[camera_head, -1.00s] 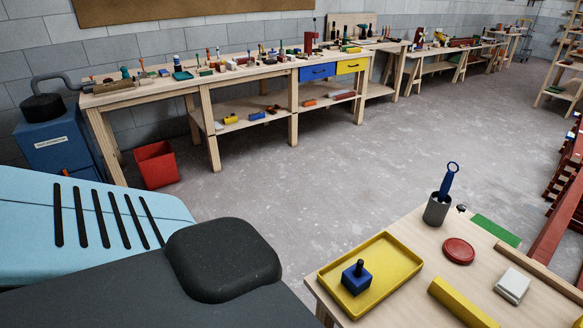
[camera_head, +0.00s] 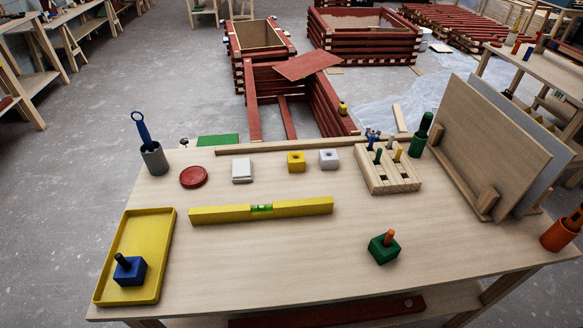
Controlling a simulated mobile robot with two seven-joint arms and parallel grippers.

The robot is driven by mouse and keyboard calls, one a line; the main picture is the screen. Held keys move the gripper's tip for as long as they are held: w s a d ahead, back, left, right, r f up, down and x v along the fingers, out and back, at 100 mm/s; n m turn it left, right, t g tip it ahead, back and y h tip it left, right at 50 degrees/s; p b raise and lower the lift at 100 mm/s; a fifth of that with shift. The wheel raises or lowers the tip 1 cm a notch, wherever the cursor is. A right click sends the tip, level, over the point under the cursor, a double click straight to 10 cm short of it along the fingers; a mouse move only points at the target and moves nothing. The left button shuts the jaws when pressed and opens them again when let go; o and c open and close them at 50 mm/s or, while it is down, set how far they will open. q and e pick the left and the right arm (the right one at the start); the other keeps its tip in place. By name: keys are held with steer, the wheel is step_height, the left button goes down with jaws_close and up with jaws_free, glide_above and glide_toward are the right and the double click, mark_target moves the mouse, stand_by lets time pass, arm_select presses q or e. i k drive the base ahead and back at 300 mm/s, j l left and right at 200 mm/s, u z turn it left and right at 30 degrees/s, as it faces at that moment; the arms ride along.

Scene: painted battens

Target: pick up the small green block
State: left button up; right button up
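The small green block (camera_head: 383,249) sits on the wooden workbench (camera_head: 300,240), right of the middle and near the front edge. An orange peg stands up from its top. Nothing touches it and the bench around it is bare. Neither of my grippers shows in the head view.
A yellow tray (camera_head: 162,225) holding a blue block with a peg (camera_head: 129,269) lies at the left. A yellow level (camera_head: 230,211) lies across the middle. A slotted wooden rack (camera_head: 390,180) and upright boards (camera_head: 490,150) stand at the back right. The front middle of the bench is clear.

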mark_target(381, 254)
steer(key=i+l+z, duration=0.1)
steer(key=z, duration=0.85)
steer(key=l, duration=0.1)
